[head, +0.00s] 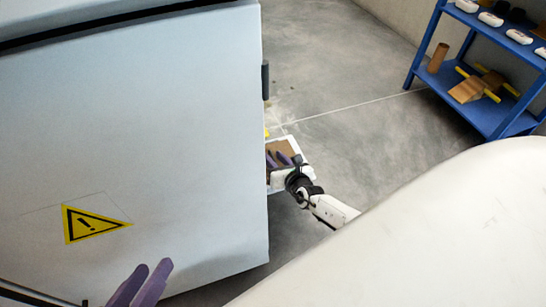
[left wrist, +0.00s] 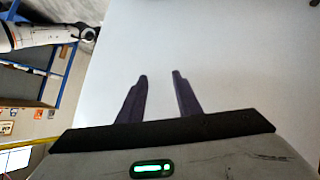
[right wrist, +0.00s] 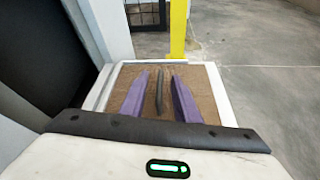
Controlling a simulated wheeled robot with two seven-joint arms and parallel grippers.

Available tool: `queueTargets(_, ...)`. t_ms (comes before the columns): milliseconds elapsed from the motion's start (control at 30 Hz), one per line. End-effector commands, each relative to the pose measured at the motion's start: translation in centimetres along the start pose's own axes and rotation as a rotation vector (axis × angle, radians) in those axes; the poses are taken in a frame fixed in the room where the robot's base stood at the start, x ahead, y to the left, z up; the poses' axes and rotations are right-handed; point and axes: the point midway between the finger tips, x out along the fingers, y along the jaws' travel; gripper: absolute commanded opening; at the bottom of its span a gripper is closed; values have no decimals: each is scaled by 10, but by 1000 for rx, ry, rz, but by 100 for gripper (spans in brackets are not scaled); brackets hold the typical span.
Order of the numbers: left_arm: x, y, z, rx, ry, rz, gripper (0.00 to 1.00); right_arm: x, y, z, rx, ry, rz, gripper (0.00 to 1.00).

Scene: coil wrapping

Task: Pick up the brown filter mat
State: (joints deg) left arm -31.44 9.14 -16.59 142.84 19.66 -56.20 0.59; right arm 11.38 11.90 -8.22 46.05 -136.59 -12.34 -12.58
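The brown filter mat (right wrist: 206,98) lies in a white frame in the right wrist view, with a dark upright handle-like strip (right wrist: 159,92) at its middle. In the head view a piece of the mat (head: 284,147) shows beside the cabinet's right edge, the rest hidden by the cabinet and my gripper. My right gripper (right wrist: 160,74) is open, its purple fingers on either side of the strip with gaps to both. It also shows in the head view (head: 284,160). My left gripper (head: 147,280) is open and empty in front of the pale cabinet face; it also shows in the left wrist view (left wrist: 160,76).
A large pale cabinet (head: 130,120) with a yellow warning triangle (head: 93,223) fills the left. A blue shelf (head: 440,60) with a brown cylinder (head: 438,58) and other items stands at the upper right. A yellow post (right wrist: 179,30) rises behind the mat. Grey floor between is clear.

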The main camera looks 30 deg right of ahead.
Motion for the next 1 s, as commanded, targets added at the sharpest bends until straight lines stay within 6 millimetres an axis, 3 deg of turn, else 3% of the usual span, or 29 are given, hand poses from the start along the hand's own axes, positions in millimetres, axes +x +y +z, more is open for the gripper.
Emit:
queueTargets(167, -1, 0, -1, 0, 0, 0, 31, 0, 0, 0, 0, 1, 0, 29)
queueTargets(333, 0, 0, 0, 0, 0, 0, 31, -1, 0, 0, 0, 0, 0, 0)
queueTargets(733, -3, 1, -3, 3, -3, -5, 31, -3, 1, 6, 1, -1, 0, 0)
queueTargets(833, -5, -2, -4, 13, -25, -23, 31, -8, 4, 19, 2, -1, -1, 0)
queueTargets(1000, -1, -21, 18, 35, -140, -92, 31, -21, 11, 49, 2, -1, 0, 0)
